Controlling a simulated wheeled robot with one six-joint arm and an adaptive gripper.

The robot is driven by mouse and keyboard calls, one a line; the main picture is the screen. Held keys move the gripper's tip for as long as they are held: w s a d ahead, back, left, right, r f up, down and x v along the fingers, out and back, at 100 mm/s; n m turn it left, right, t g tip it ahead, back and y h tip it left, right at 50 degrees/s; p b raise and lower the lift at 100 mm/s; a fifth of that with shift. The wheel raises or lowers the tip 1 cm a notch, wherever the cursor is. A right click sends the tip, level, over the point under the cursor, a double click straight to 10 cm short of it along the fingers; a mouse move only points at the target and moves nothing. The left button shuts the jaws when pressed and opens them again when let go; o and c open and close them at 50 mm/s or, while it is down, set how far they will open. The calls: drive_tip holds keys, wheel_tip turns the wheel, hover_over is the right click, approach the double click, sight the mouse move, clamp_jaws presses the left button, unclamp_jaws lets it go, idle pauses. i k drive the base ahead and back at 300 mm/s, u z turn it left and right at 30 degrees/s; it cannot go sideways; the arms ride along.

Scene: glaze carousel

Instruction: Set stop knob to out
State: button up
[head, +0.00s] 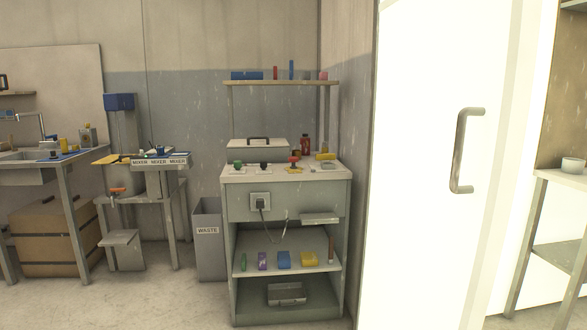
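A red knob (294,160) on a yellow plate stands on top of the grey cabinet (237,205) in the middle of the head view. It looks like the stop knob, but no label is readable. It is too small to tell whether it is in or out. A green knob (238,165) and a black knob (264,166) sit to its left on the same top. My gripper is not in view.
A red bottle (305,144) and a yellow object (325,156) stand close behind and right of the red knob. A plug with a cord (260,201) is on the cabinet front. A white door (425,170) stands to the right. Bare floor lies at front left.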

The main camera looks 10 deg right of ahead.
sight(292, 160)
drive_tip(key=u, duration=0.4)
drive_tip(key=i, duration=2.2)
drive_tip(key=z, duration=0.3)
